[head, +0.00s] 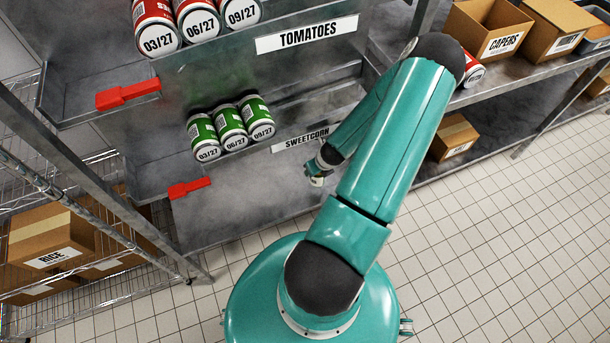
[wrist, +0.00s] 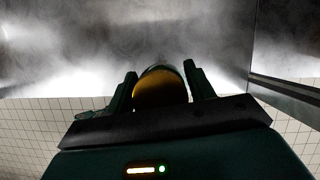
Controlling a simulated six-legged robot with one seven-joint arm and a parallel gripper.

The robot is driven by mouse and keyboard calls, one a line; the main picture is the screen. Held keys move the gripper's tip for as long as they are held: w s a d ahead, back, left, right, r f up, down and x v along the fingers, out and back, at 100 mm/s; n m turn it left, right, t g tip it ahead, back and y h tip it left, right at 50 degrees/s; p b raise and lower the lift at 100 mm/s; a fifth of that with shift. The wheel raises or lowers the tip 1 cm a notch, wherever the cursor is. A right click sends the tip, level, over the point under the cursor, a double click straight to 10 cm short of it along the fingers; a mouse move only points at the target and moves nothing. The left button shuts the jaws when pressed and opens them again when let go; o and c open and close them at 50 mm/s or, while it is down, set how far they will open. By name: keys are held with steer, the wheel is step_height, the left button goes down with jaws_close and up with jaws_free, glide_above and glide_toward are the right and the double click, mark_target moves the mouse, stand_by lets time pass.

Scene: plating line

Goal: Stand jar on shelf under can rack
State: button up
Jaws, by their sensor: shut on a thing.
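The jar (wrist: 160,90) shows in the wrist view as a rounded amber thing, dark along its top. My gripper (wrist: 160,72) is shut on it, with a dark finger on each side. In the head view my gripper (head: 320,172) is small and partly behind my teal arm, near the right end of the SWEETCORN label; a pale bit shows at its tip. The can rack (head: 330,62) has red cans on the upper tier and green cans on the lower tier. The grey metal shelf (head: 235,215) lies below the lower tier. Whether the jar touches it I cannot tell.
Red tabs (head: 190,187) stick out at the rack's left. A wire shelf with a RICE box (head: 50,238) stands at left. A metal bench with a CAPERS box (head: 487,30) is at upper right. The tiled floor (head: 490,240) is clear at right.

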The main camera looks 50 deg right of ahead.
steer(key=shift+w+a+f, duration=0.2)
steer(key=shift+w+f, duration=0.35)
steer(key=shift+f, duration=0.6)
steer(key=shift+w+a+f, duration=0.2)
steer(key=shift+w+f, duration=0.35)
steer(key=shift+f, duration=0.65)
steer(key=shift+w+a+f, duration=0.2)
steer(key=shift+w+f, duration=0.35)
steer(key=shift+f, duration=0.6)
steer(key=o, duration=1.2)
steer(key=shift+f, duration=0.1)
steer(key=shift+c, duration=0.2)
steer(key=v, duration=1.2)
steer(key=shift+s, duration=0.1)
